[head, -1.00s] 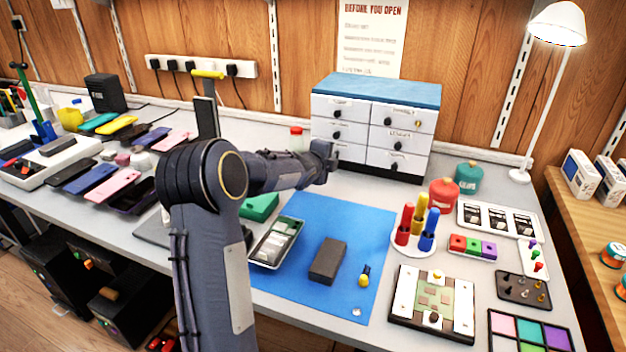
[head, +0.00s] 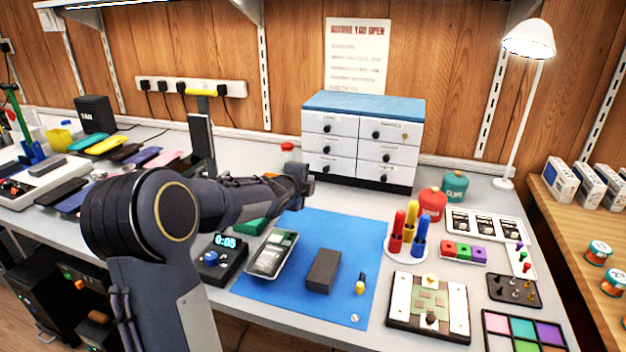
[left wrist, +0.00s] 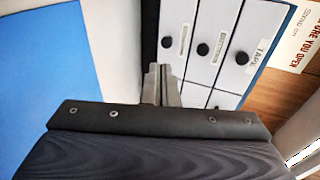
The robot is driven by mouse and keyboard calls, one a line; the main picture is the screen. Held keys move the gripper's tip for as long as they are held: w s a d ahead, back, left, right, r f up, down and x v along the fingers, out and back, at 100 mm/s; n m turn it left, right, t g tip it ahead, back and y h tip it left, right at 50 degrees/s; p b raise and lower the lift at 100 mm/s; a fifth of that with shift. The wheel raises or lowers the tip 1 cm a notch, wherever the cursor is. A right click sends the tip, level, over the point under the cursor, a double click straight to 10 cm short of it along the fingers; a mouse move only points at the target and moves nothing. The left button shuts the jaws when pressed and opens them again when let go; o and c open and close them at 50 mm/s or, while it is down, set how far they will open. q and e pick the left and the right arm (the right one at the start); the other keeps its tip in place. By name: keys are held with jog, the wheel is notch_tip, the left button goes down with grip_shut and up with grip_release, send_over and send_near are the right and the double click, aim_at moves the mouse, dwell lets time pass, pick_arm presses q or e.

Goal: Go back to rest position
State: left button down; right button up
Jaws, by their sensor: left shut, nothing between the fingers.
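My left arm comes in from the left in the head view, and its gripper (head: 303,178) hangs over the back edge of the blue mat (head: 325,228), in front of the white drawer cabinet (head: 343,155). The gripper is shut and empty. In the left wrist view the closed fingers (left wrist: 161,85) point toward the labelled drawer fronts (left wrist: 208,45), with the mat (left wrist: 45,65) at the left. I cannot tell if the fingers touch the cabinet. My right gripper does not show.
On the mat lie a dark block (head: 323,270) and a small yellow-and-blue piece (head: 360,285). A tray with a phone (head: 272,254) sits at its left edge, beside a timer (head: 220,258). A screwdriver stand (head: 407,245) and a green board (head: 430,303) stand to the right.

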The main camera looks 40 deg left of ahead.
pick_arm(q)
jog(key=s+d+n+g, duration=0.1)
jog(key=s+d+n, duration=0.2)
jog(key=s, duration=0.3)
jog(key=s+d+n+g+h, duration=0.1)
jog(key=s+d+n, duration=0.2)
jog(key=s+d, duration=0.1)
jog(key=s+d+n+g+h, duration=0.1)
jog(key=s+d+n, duration=0.2)
jog(key=s, duration=0.4)
jog(key=shift+s+d+n+g, duration=0.3)
jog(key=shift+s+d+n, duration=0.1)
jog(key=shift+d, duration=0.2)
jog(key=s+d+f+n+g+h, duration=0.2)
jog(key=s+d+f+n, duration=0.15)
jog(key=s+d, duration=0.45)
jog(key=s+d+f+n+g+h, duration=0.2)
jog(key=s+d+f+n+h, duration=0.15)
jog(key=s+d, duration=0.4)
notch_tip(320, 180, up, 21)
jog(key=s+p, duration=0.2)
jog(key=p, duration=1.9)
jog(key=shift+a+r+g, duration=0.15)
jog(key=shift+a+g, duration=0.15)
jog(key=shift+a, duration=0.15)
jog(key=shift+s+y, duration=0.1)
jog(key=shift+y, duration=0.15)
